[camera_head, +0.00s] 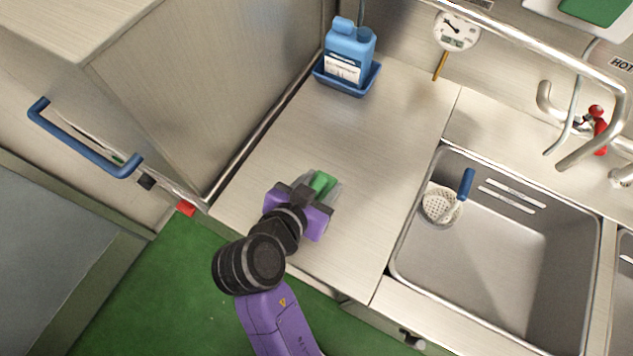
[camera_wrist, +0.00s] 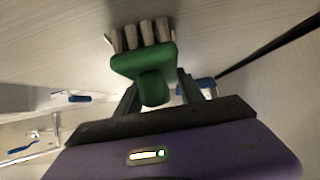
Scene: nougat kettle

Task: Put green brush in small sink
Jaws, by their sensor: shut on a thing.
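The green brush (camera_head: 322,183) is between the fingers of my gripper (camera_head: 322,190), over the steel counter left of the sink. In the wrist view, its green body and pale bristle tufts (camera_wrist: 145,62) show between the fingers of my gripper (camera_wrist: 155,90), which is shut on it. I cannot tell whether the bristles touch the counter. The sink (camera_head: 490,262) is a steel basin at the right. A white perforated skimmer (camera_head: 441,204) with a blue handle lies in its far left corner.
A blue bottle (camera_head: 349,48) stands in a blue tray (camera_head: 366,84) at the counter's back left. A dial thermometer (camera_head: 456,31) is on the back wall. A faucet pipe (camera_head: 592,150) and red valve (camera_head: 599,125) overhang the sink's back right. The counter between brush and sink is clear.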

